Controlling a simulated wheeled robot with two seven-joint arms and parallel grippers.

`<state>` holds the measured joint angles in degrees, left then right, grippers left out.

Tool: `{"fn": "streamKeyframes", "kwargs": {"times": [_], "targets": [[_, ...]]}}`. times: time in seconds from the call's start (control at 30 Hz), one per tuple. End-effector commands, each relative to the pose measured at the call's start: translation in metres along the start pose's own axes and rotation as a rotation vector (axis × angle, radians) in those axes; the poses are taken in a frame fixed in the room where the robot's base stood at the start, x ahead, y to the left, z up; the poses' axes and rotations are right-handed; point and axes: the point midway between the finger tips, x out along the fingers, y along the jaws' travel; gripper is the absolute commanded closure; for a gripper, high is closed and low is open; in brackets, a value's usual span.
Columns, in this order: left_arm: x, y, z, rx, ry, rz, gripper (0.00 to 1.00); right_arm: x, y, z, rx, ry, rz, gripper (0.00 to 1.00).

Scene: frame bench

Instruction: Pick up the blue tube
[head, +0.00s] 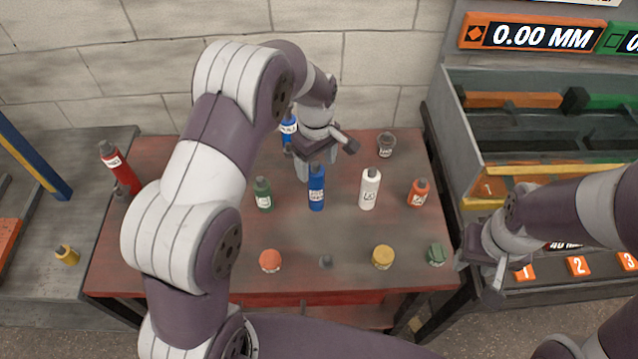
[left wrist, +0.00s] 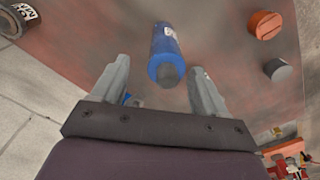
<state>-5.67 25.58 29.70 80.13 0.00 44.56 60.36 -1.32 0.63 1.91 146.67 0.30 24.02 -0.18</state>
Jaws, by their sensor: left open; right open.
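A blue tube (head: 316,190) with a dark cap and a pale label stands upright near the middle of the bench. A second blue tube (head: 289,127) stands further back, partly hidden by my left arm. My left gripper (head: 319,166) is open, close behind the front blue tube in the head view. In the left wrist view a blue tube (left wrist: 165,48) shows beyond and between the open fingers, not visibly gripped; I cannot tell which one. My right gripper (head: 489,272) is open and empty, to the right of the bench.
Upright bottles stand nearby: green (head: 263,196), white (head: 369,190) and orange (head: 418,192). A dark pot (head: 386,145) is at the back. Low orange (head: 270,261), yellow (head: 383,257) and green (head: 437,255) pieces sit along the front. A drawer rack (head: 470,100) borders the right.

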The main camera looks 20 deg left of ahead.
Motion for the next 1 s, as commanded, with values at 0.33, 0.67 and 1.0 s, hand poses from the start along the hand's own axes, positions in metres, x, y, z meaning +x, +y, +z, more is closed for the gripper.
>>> {"fn": "streamKeyframes", "kwargs": {"times": [0.33, 0.67, 1.0], "targets": [[0.048, 0.0, 0.009, 0.001, -0.001, -0.002, 0.27, -0.011, 0.0, -0.001, 0.0, 0.0, 0.0, 0.57], [0.048, 0.0, 0.009, 0.001, 0.0, 0.0, 0.79, -0.011, 0.0, -0.001, 0.0, 0.0, 0.0, 0.57], [0.046, 0.001, 0.008, 0.001, 0.001, 0.002, 1.0, -0.01, 0.0, -0.001, 0.0, 0.0, 0.0, 0.57]]}}
